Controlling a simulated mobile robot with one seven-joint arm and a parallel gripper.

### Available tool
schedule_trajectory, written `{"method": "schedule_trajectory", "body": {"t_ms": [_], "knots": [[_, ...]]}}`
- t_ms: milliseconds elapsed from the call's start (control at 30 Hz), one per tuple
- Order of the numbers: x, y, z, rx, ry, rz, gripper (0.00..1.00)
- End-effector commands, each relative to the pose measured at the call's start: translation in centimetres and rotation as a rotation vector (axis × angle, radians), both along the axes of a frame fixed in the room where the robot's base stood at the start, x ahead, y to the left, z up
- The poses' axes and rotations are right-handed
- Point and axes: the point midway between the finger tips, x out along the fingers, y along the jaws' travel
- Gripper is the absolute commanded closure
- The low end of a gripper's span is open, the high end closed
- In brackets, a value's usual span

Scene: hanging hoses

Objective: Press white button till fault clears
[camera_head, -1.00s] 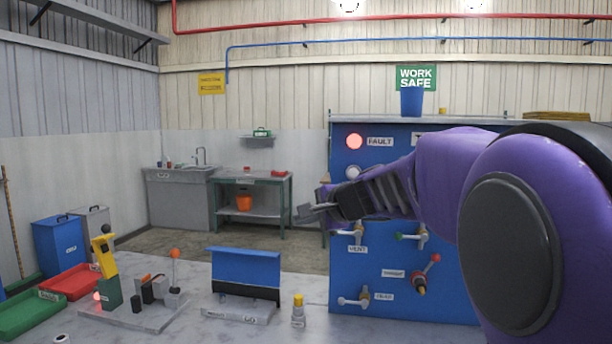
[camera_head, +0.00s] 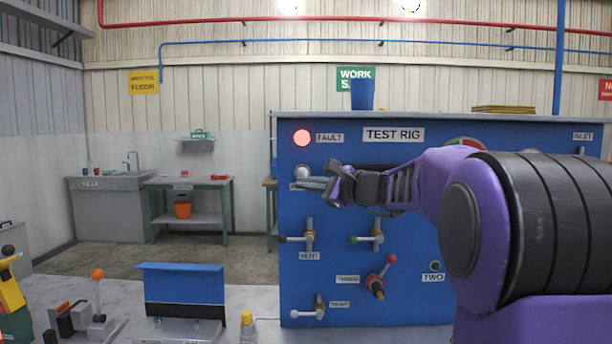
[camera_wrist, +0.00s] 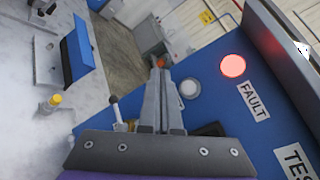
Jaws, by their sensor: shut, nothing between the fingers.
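The white button (camera_head: 302,172) is on the blue test rig panel (camera_head: 345,270), below the fault lamp (camera_head: 302,138). The lamp glows red beside its FAULT label. My gripper (camera_head: 300,184) is shut and empty, with its fingertips just below the white button in the head view. In the wrist view the shut fingers (camera_wrist: 160,85) point up the picture. The white button (camera_wrist: 188,89) shows just right of the fingertips, and the red lamp (camera_wrist: 232,66) is further right. I cannot tell whether the fingers touch the button.
Valve handles stick out of the panel below my gripper, including a VENT valve (camera_head: 309,236) and a red-handled valve (camera_head: 379,280). A yellow-capped bottle (camera_head: 247,326) and a blue stand (camera_head: 183,284) are on the bench.

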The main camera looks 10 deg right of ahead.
Motion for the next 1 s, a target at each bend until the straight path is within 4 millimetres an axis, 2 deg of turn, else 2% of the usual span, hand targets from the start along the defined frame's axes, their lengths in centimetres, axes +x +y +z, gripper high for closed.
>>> {"method": "schedule_trajectory", "body": {"t_ms": [233,700,1000], "knots": [[0.8,-0.2,0.2,-0.001,0.001,0.0,1.0],[6.9,-1.4,0.3,-0.002,0.002,0.0,1.0],[8.6,-1.7,0.0,-0.003,0.001,-0.001,1.0]]}}
